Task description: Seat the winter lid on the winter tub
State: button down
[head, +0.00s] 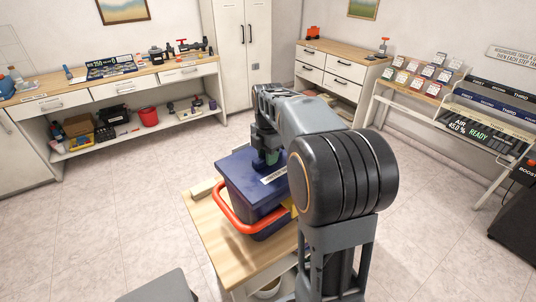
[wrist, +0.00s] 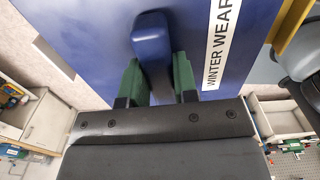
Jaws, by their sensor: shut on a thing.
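The winter lid (head: 237,165) is a dark blue flat panel with a white label. In the wrist view the lid (wrist: 90,30) fills the upper part, its label reading "WINTER WEAR". My gripper (head: 268,158) is shut on the lid's blue raised handle (wrist: 152,45), with a green fingertip on either side. The winter tub (head: 268,222) is blue with a red-orange bail handle (head: 232,216) and stands on a small wooden-topped table. The lid lies over the tub's top; whether it is fully down all round I cannot tell. My arm hides the tub's right side.
The table top (head: 215,245) has bare wood in front of the tub, and a small pale block (head: 203,188) lies at its left edge. A long workbench (head: 120,85) stands at the back left. Open floor (head: 90,220) lies to the left.

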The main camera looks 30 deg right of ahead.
jog(key=shift+f, duration=0.45)
dwell(0.4)
jog(key=c, duration=0.8)
grip_release()
notch_tip(320, 180, up, 14)
jog(key=shift+p, duration=0.45)
jog(key=shift+f, duration=0.1)
